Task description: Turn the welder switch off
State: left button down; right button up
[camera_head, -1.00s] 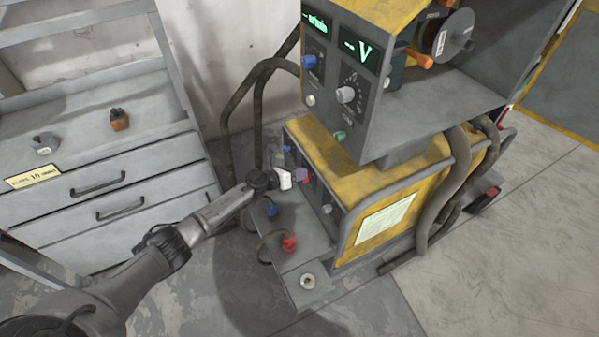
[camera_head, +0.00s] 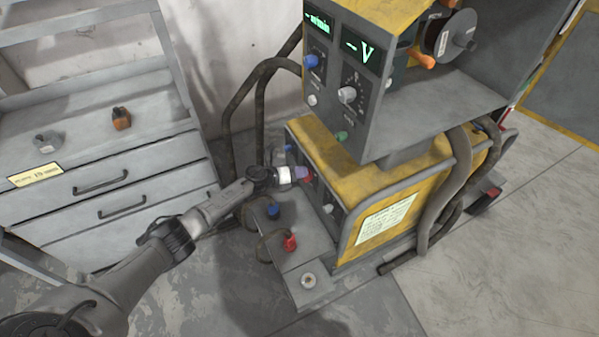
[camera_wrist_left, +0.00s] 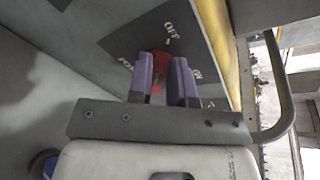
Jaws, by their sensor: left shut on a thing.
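The welder (camera_head: 322,150) is a yellow-and-grey box low on a cart, its front panel facing left. My left gripper (camera_head: 306,174) is at that front panel, with its purple fingers against it. In the left wrist view the red switch (camera_wrist_left: 162,70) sits between the two purple fingertips of my left gripper (camera_wrist_left: 165,60), which are shut on it. The dark panel plate (camera_wrist_left: 140,38) around the switch has an OFF mark above it and other white lettering to the left and right, partly hidden by the fingers. My right gripper is out of view.
Above the welder is a grey unit (camera_head: 345,120) with green displays and knobs. Blue (camera_head: 273,211) and red (camera_head: 290,242) cable plugs lie below my left gripper. Thick hoses (camera_head: 239,100) rise behind it. A grey drawer cabinet (camera_head: 110,195) stands at left. The floor (camera_head: 490,250) at right is clear.

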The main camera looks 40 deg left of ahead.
pick_arm(q)
jog(key=c, duration=1.1)
grip_release()
jog(key=shift+o, duration=0.2)
jog(key=shift+s, duration=0.1)
jog(key=p+v, duration=0.5)
jog(key=v, duration=0.8)
jog(key=shift+s+a, duration=0.15)
jog(key=shift+s, duration=0.1)
jog(key=shift+r, duration=0.15)
